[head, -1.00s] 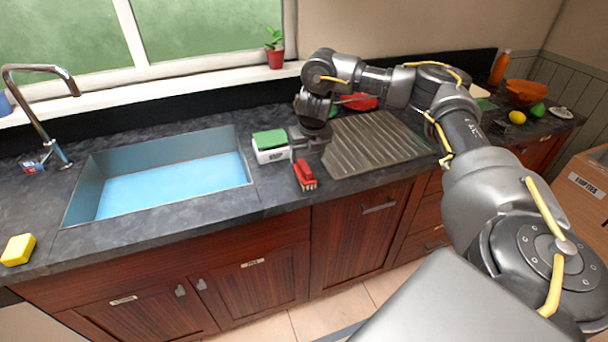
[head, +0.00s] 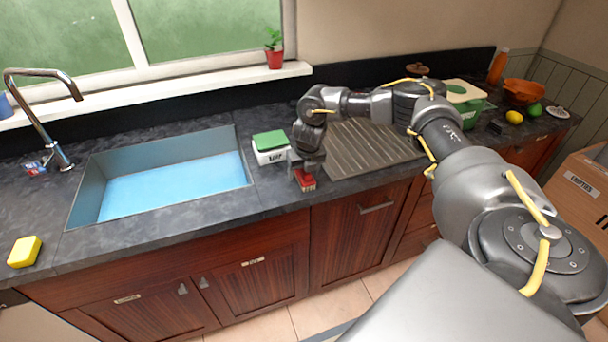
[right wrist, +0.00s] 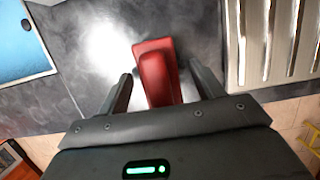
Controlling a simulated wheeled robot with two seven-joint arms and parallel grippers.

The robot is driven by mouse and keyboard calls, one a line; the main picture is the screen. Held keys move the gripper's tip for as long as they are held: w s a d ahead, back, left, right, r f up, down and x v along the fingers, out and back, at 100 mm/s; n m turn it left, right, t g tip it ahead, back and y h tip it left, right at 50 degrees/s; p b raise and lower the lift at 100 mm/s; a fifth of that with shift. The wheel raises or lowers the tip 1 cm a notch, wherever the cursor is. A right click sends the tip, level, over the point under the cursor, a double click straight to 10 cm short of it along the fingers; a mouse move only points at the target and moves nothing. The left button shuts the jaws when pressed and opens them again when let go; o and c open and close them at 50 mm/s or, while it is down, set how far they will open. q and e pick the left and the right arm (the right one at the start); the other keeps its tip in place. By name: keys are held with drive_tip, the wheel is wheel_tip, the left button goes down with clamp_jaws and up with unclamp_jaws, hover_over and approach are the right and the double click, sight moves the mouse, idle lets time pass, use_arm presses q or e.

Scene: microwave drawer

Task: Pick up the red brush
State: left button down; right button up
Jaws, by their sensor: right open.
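The red brush (head: 305,180) lies on the dark counter between the sink and the ribbed drainboard, near the front edge. In the head view my right gripper (head: 303,168) is right over it and covers part of it. In the right wrist view the brush (right wrist: 157,72) shows between the two open fingers of the right gripper (right wrist: 160,88). The fingers stand on either side of it, with a gap at each. Whether the fingertips are low enough to flank the brush is hard to tell. The left gripper is not in view.
A white box with a green top (head: 270,149) stands just left of the brush. The sink (head: 85,195) is farther left, and the ribbed drainboard (head: 375,150) is to the right. A yellow sponge (head: 24,251) lies at the far left. A green-and-white container (head: 466,98) stands at the back right.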

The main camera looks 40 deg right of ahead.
drive_tip(key=shift+c, duration=0.3)
drive_tip(key=c, duration=1)
drive_tip(key=shift+r, duration=0.15)
drive_tip(key=shift+w+r+b, duration=0.1)
drive_tip(key=shift+r+b, duration=0.45)
drive_tip(key=shift+b, duration=0.05)
drive_tip(key=s+a+r, duration=0.1)
drive_tip(key=a+r, duration=0.3)
drive_tip(key=s+a+r+b, duration=0.1)
drive_tip(key=s+a+r, duration=0.1)
drive_tip(key=a+r, duration=0.1)
drive_tip(key=s+a+r+b, duration=0.1)
drive_tip(key=s+a+r, duration=0.1)
drive_tip(key=a+r, duration=0.2)
drive_tip(key=shift+s+a+r, duration=0.15)
drive_tip(key=shift+a+r, duration=0.05)
drive_tip(key=shift+a, duration=0.3)
drive_tip(key=shift+s+a+r, duration=0.1)
drive_tip(key=shift+a+r, duration=0.05)
drive_tip(key=shift+a, duration=0.35)
